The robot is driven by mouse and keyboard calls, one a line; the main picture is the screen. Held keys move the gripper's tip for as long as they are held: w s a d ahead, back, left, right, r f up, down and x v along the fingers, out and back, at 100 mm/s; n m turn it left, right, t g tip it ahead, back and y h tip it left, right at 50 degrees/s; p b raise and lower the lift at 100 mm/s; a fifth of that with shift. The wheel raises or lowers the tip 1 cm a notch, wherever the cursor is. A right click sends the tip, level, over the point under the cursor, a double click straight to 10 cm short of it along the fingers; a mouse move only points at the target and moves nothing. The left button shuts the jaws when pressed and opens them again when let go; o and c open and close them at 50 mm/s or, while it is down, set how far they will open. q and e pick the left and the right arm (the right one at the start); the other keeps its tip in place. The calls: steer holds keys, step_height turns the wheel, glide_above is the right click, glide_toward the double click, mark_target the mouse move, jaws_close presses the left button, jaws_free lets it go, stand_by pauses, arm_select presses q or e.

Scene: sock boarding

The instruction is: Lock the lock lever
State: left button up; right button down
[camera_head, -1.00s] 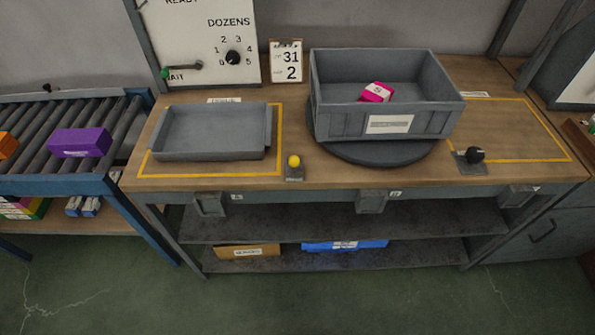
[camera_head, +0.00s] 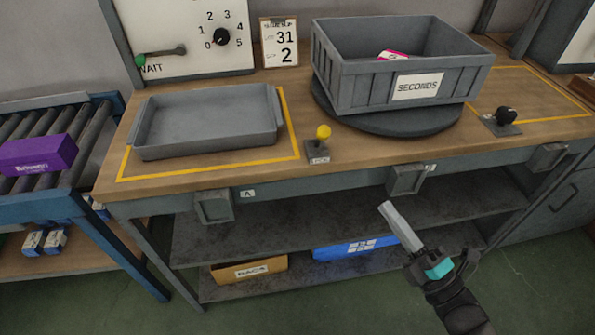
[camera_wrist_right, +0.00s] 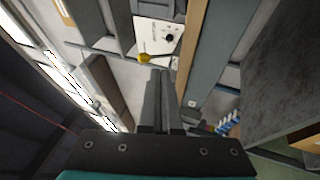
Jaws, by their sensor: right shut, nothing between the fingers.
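I cannot tell for sure which control is the lock lever. A yellow ball knob (camera_head: 323,132) stands upright on a small labelled base (camera_head: 318,155) at the table's front edge; it also shows in the right wrist view (camera_wrist_right: 144,57), just beyond the fingertips in the picture. A black knob (camera_head: 507,115) sits on a grey plate right of the turntable (camera_head: 400,122). My right gripper (camera_head: 388,208) is shut and empty, in front of the table and below its top, apart from both knobs. My left gripper is not in view.
A grey bin labelled SECONDS (camera_head: 450,85) stands on the turntable, with a pink packet (camera_head: 393,54) inside. An empty grey tray (camera_head: 205,122) lies at left. Bracket-like fixtures (camera_head: 405,179) jut from the table's front. A roller conveyor (camera_head: 85,150) is at far left.

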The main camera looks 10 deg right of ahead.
mark_target(328, 137)
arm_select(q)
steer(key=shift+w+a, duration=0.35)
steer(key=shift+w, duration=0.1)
arm_select(e)
steer(key=r+n+y, duration=0.1)
steer(key=s+a+r+n+y, duration=0.1)
steer(key=n, duration=0.1)
steer(key=shift+a+r, duration=0.2)
steer(key=shift+a, duration=0.1)
steer(key=b+x, duration=0.1)
steer(key=x, duration=1.1)
steer(key=shift+w+a, duration=0.2)
steer(key=shift+a, duration=0.1)
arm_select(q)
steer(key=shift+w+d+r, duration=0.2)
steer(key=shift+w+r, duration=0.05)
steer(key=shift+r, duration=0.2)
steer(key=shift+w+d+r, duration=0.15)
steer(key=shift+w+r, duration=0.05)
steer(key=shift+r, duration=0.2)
arm_select(e)
steer(key=shift+w+a+r, duration=0.3)
steer(key=shift+w+a, duration=0.05)
steer(key=shift+w, duration=0.2)
